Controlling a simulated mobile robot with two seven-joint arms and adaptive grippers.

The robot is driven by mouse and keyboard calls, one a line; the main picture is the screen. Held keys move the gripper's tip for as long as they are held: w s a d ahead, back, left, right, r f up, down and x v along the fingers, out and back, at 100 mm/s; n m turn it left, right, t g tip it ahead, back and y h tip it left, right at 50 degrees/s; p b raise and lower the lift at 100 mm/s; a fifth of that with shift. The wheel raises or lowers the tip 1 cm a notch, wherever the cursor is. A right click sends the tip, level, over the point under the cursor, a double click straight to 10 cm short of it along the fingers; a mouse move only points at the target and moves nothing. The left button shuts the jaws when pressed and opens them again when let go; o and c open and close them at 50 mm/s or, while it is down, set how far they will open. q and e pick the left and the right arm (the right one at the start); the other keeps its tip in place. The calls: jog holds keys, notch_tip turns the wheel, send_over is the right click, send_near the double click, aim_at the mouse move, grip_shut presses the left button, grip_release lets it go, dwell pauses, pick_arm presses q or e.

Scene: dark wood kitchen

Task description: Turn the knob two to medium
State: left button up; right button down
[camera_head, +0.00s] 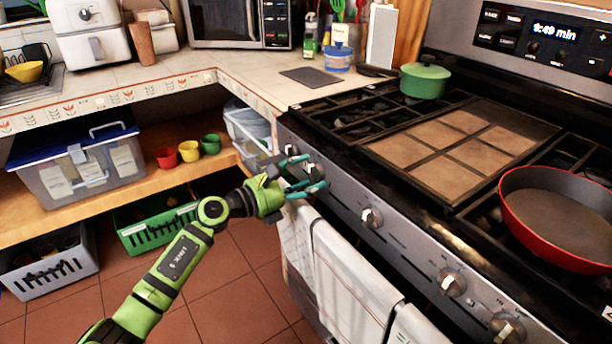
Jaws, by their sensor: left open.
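The stove front panel (408,250) carries a row of several silver knobs. The second knob from the left (316,171) sits near the panel's left end. My left gripper (311,174) is open, with its teal fingers pointing at this knob, one above and one below it. I cannot tell whether the fingers touch it. The leftmost knob (291,150) is close to the upper finger. The middle knob (371,217) is farther right and clear of the gripper. The knobs' exact settings are too small to read. My right gripper is out of view.
A green pot (425,82) stands at the stove's back left and a red pan (556,249) at the right. White towels (352,275) hang below the panel. A low wooden shelf (120,206) with a lidded bin (85,177) is at left. Open tiled floor (215,290) lies below my arm.

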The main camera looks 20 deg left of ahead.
pick_arm(q)
jog(key=shift+w+d, duration=0.1)
jog(key=shift+w, duration=0.05)
jog(key=c, duration=1.1)
